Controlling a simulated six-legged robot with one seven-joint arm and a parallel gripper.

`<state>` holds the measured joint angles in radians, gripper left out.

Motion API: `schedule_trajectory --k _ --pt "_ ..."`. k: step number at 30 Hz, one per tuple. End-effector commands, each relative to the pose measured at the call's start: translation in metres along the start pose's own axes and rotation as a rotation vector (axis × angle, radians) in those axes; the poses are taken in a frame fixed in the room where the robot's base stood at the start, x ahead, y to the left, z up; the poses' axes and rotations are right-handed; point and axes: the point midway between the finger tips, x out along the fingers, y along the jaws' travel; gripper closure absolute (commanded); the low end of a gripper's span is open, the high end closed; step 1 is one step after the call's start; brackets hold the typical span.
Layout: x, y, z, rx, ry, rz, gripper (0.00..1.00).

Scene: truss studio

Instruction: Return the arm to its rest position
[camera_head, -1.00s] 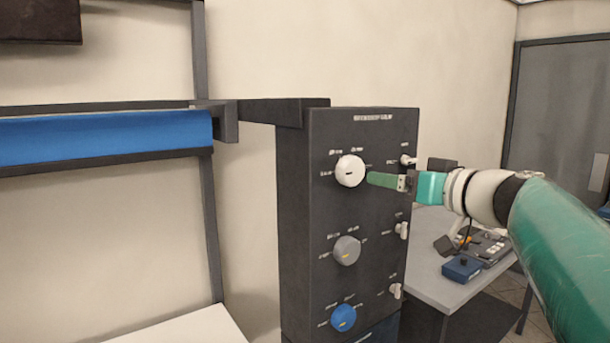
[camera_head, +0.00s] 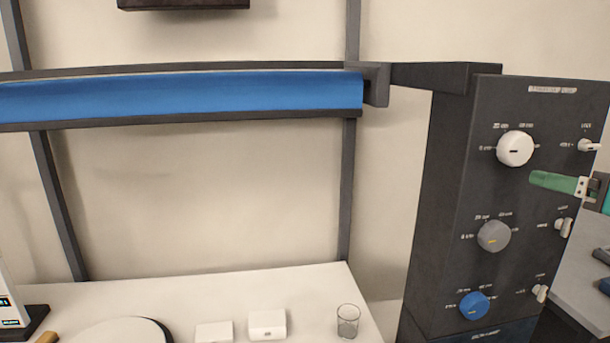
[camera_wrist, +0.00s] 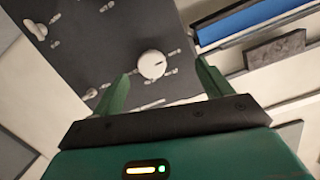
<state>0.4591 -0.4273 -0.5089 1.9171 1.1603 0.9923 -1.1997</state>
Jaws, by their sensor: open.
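My gripper (camera_head: 538,178) shows at the right of the head view, its green finger in front of the dark control panel (camera_head: 450,170). It is just right of and below the white knob (camera_head: 515,148), and looks apart from it. In the wrist view my gripper (camera_wrist: 162,85) is open, with its two green fingers spread and nothing between them but the view of the panel. The white knob (camera_wrist: 151,65) appears beyond the gap between the fingertips. Most of my arm is outside the head view.
The panel also carries a grey knob (camera_head: 494,236), a blue knob (camera_head: 474,305) and small white switches (camera_head: 589,146). A blue roll (camera_head: 180,96) hangs on a rail at left. A white table (camera_head: 300,288) below bears a glass (camera_head: 347,320) and small white boxes (camera_head: 267,324).

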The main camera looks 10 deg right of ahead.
Motion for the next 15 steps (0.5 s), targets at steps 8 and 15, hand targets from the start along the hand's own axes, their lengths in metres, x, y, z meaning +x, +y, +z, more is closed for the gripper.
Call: schedule_trajectory --k 8,15 --pt "0.053 -0.113 0.136 0.085 -0.43 -0.111 0.22" --pt "0.039 -0.193 0.275 -0.025 -0.806 -0.02 0.22"
